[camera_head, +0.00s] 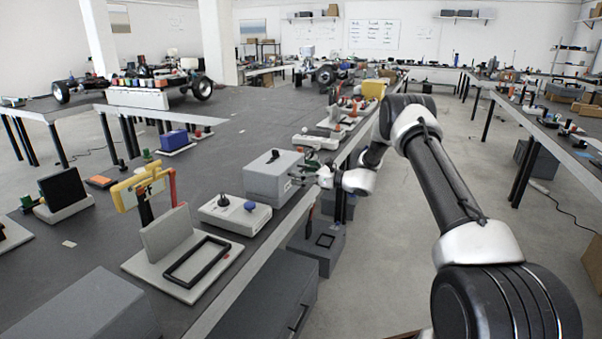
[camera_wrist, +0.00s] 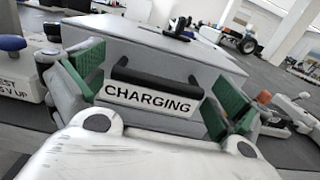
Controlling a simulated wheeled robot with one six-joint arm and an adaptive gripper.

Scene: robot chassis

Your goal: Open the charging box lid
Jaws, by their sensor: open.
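The charging box (camera_head: 273,180) is a grey box near the table's right edge in the head view. Its lid (camera_head: 262,160) lies flat and looks closed, with a small black knob on top. In the wrist view the front of the box (camera_wrist: 200,68) carries a black bar handle (camera_wrist: 157,80) and a white "CHARGING" label (camera_wrist: 150,99). My gripper (camera_wrist: 158,74) is open, its green-padded fingers on either side of the handle and label. Contact with the handle cannot be told. My gripper (camera_head: 308,175) also shows small at the box's right side in the head view.
A light grey control unit (camera_head: 235,213) with knobs stands close in front of the box. Another device (camera_head: 316,140) stands behind it. A grey plate with a black frame (camera_head: 196,262) lies nearer. Open floor lies right of the table.

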